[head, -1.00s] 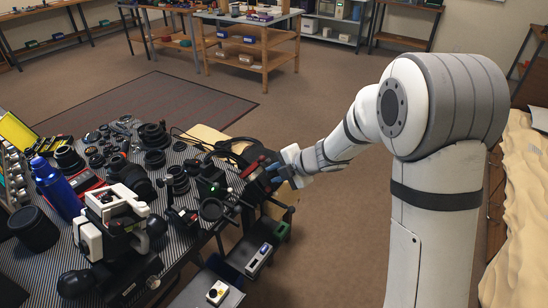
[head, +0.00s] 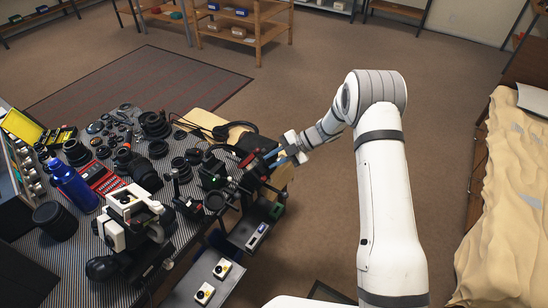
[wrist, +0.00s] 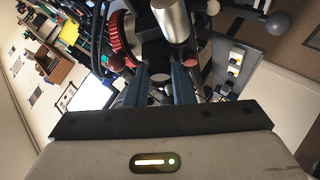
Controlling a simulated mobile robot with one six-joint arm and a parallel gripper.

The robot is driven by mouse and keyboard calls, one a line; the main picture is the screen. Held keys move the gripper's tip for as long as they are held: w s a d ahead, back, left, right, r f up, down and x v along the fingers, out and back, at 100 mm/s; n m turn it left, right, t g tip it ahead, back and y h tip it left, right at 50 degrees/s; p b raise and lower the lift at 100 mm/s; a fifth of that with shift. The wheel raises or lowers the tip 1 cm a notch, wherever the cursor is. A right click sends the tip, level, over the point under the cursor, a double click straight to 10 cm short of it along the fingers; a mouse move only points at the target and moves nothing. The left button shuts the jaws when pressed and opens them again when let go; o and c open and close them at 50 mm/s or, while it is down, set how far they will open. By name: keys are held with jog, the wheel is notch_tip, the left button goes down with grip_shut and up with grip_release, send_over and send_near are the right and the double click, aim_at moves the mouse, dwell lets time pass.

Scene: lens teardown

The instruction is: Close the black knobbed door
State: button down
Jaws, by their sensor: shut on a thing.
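My gripper (head: 276,158) is at the right end of the striped table, against a dark device. Its two blue fingers (wrist: 162,88) are shut on a small dark part, which looks like the black door's knob, mostly hidden between them. In the wrist view a black body (wrist: 152,48) lies just beyond the fingertips.
The striped table (head: 85,222) is crowded with lenses, a blue bottle (head: 72,186) and a white-and-black device (head: 134,218). A low grey surface (head: 200,270) with small boxes is below the gripper. Brown floor to the right is free up to a sand-coloured covered bench (head: 515,190).

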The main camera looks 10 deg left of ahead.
jog(key=shift+f+g, duration=0.2)
jog(key=shift+g, duration=0.1)
jog(key=c, duration=1.2)
grip_release()
jog(key=shift+c, duration=0.2)
jog(key=shift+w, duration=0.1)
jog(key=b+v, duration=0.1)
jog(key=v, duration=0.6)
jog(key=shift+d+r+b, duration=0.25)
jog(key=shift+d+b, duration=0.05)
jog(key=shift+w, duration=0.15)
